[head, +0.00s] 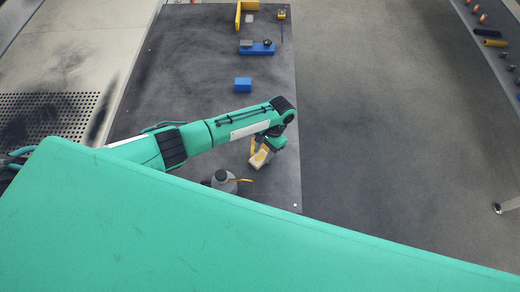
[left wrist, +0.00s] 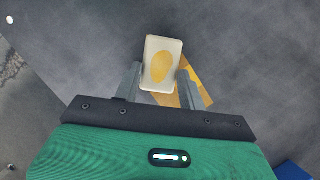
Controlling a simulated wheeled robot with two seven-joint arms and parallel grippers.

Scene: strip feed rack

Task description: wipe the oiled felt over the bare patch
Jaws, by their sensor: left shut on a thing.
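The felt (head: 262,158) is a small cream block with a yellow oil stain on its face. My left gripper (head: 268,146) is shut on it over the dark grey bench plate (head: 180,75). In the left wrist view the felt (left wrist: 162,50) sits between the two fingers of my left gripper (left wrist: 158,80), its stained face towards the camera. A yellow-orange piece (left wrist: 197,78) shows beside and behind the right finger. I cannot tell whether the felt touches the plate. I cannot make out the bare patch. My right gripper is not in view.
A grey oil can (head: 222,182) with a yellow spout stands just left of the felt. A blue block (head: 243,85), a blue fixture (head: 257,48) and a yellow bracket (head: 246,8) sit farther back. A perforated panel (head: 50,110) lies at left. My green body covers the foreground.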

